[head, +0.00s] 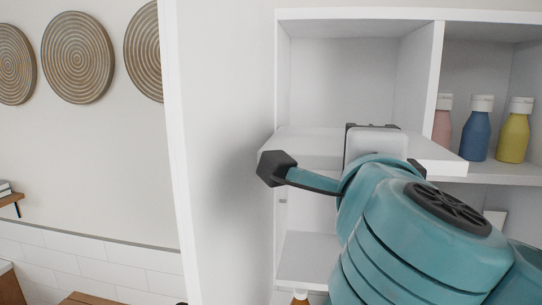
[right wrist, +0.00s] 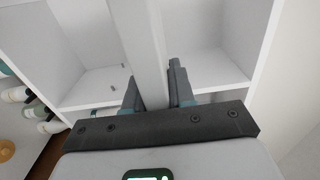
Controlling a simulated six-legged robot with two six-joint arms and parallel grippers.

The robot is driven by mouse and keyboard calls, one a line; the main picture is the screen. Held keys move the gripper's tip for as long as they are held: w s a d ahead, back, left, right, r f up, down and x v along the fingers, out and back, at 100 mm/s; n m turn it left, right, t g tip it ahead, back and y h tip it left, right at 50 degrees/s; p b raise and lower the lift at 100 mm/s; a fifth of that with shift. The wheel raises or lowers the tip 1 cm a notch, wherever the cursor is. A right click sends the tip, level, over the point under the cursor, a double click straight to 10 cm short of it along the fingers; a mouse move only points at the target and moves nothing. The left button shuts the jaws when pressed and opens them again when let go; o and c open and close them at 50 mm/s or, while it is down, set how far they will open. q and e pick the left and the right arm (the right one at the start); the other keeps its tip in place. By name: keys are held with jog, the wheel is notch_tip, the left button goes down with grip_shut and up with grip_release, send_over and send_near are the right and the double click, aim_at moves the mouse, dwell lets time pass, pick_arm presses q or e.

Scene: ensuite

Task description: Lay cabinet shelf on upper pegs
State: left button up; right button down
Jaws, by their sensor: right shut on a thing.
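The cabinet shelf (head: 305,142) is a white board held roughly level across the left bay of the white cabinet (head: 282,60). Its front edge sticks out past the cabinet front, and its right end overlaps the divider in the picture. My right gripper (right wrist: 153,85) is shut on the shelf (right wrist: 147,45), one finger on each side. In the head view my right wrist hides the fingers and the shelf's middle. Small pegs (right wrist: 85,71) show inside the cabinet in the right wrist view. I cannot tell whether the shelf touches any peg. My left gripper is not in view.
Pink (head: 442,122), blue (head: 476,130) and yellow (head: 515,132) bottles stand in the bay right of the divider (head: 434,65), close to the shelf's right end. Round wall discs (head: 78,58) hang at the left. The bay above the shelf is empty.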

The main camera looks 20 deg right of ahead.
jog(key=x, duration=0.3)
jog(key=shift+d, duration=0.25)
jog(key=shift+w+d+p, duration=0.25)
jog(key=shift+w+p, duration=0.05)
jog(key=shift+w, duration=0.4)
jog(key=p+x, duration=0.1)
jog(key=x, duration=0.3)
jog(key=shift+s, duration=0.1)
jog(key=p+x, duration=0.1)
jog(key=x, duration=0.7)
jog(key=shift+w+d+p, duration=0.2)
jog(key=shift+p, duration=0.2)
jog(key=shift+s+r, duration=0.1)
jog(key=shift+f+b, duration=0.45)
jog(key=shift+f, duration=0.2)
